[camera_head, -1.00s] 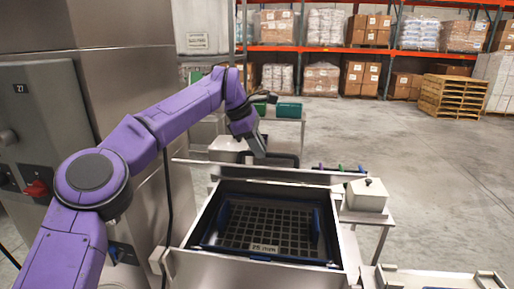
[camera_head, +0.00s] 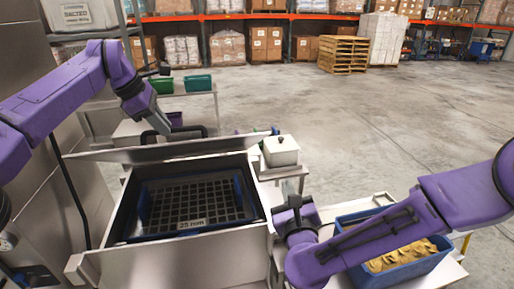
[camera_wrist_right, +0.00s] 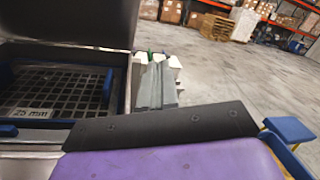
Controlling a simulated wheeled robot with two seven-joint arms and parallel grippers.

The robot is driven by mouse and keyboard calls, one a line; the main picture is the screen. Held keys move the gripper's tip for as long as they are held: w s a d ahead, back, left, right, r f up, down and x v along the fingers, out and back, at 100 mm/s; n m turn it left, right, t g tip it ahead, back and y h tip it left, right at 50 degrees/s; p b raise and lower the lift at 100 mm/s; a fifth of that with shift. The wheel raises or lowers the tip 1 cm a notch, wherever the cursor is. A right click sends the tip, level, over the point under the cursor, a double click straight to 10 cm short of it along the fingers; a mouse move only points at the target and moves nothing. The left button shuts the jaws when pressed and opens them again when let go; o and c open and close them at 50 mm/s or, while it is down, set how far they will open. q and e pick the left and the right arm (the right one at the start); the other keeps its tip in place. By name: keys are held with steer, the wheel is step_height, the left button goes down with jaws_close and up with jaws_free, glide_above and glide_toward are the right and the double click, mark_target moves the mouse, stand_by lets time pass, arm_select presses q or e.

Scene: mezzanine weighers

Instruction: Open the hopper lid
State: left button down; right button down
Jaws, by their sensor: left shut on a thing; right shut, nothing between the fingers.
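The hopper (camera_head: 178,266) is a steel box with an open top. Inside it lies a dark grid (camera_head: 190,203) marked 25 mm, with blue handles at its sides. The steel lid (camera_head: 160,150) is raised at the hopper's far edge and seen at a shallow angle, its face mostly hidden. A black bar handle (camera_head: 192,131) shows behind it. My left gripper (camera_head: 161,127) is shut on this handle at its left part; the exact contact is hard to see. My right gripper (camera_head: 291,203) is shut and empty beside the hopper's right wall; its fingers show in the right wrist view (camera_wrist_right: 157,86).
A lidded white box (camera_head: 281,152) stands on a side stand right of the hopper. A blue crate with yellow contents (camera_head: 401,261) is under my right forearm. Green bins (camera_head: 198,83) stand behind. Open floor lies to the right.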

arm_select(q)
steer(key=shift+a+f, duration=0.15)
steer(key=shift+f, duration=0.15)
arm_select(e)
steer(key=s+a+r+m+t+y, duration=0.1)
steer(key=s+a+r+m+y, duration=0.2)
steer(key=s+a+r, duration=0.35)
glide_toward(254, 136)
step_height(254, 136, down, 3)
steer(key=w, duration=0.3)
steer(key=w+r, duration=0.2)
steer(key=shift+w+a+r, duration=0.1)
steer(key=shift+a+r, duration=0.25)
steer(key=shift+a, duration=0.05)
steer(key=shift+w+a+r, duration=0.1)
steer(key=shift+w+r, duration=0.15)
steer(key=shift+r, duration=0.1)
steer(key=shift+w+r, duration=0.1)
